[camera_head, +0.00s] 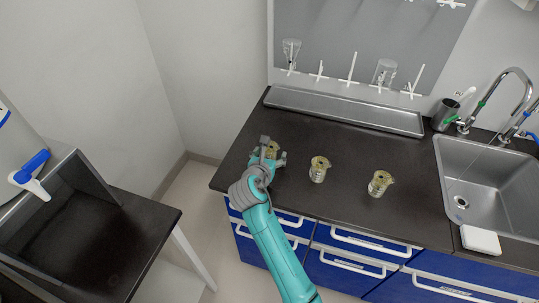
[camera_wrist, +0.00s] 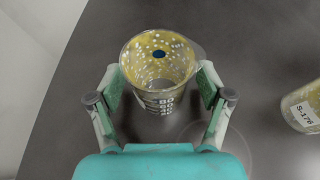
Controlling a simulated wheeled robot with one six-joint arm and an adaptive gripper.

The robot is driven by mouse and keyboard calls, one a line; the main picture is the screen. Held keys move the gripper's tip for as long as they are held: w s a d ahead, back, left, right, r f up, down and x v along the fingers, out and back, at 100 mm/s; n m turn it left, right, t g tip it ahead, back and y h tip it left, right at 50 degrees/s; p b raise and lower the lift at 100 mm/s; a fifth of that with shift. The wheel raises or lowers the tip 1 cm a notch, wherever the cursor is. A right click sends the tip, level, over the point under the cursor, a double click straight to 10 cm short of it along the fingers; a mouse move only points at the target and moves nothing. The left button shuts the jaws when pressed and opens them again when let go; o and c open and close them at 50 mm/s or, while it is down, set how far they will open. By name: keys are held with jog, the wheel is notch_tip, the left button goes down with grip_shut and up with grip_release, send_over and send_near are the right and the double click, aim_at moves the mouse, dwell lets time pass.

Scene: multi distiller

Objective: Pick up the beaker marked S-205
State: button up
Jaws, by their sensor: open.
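A glass beaker (camera_wrist: 160,88) with a yellowish, white-speckled inside stands upright on the dark counter between the fingers of my gripper (camera_wrist: 161,92). Its side has printed marks; I cannot read a name on it. My gripper is open, with one finger on each side of the beaker. In the head view my gripper (camera_head: 268,157) partly hides this beaker (camera_head: 272,148). A second beaker (camera_head: 319,169) stands to its right; in the wrist view the beaker at the right edge (camera_wrist: 304,106) is labelled S-176. A third beaker (camera_head: 380,183) stands farther right, its label unreadable.
The dark counter (camera_head: 400,215) ends at the left near my gripper. A metal tray (camera_head: 345,110) and a drying rack with glassware (camera_head: 385,72) stand behind. A sink (camera_head: 490,180) lies at the right. A dark-topped side table (camera_head: 145,225) is at the left.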

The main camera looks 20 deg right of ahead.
jog(key=c, duration=1.3)
jog(key=shift+o, duration=0.2)
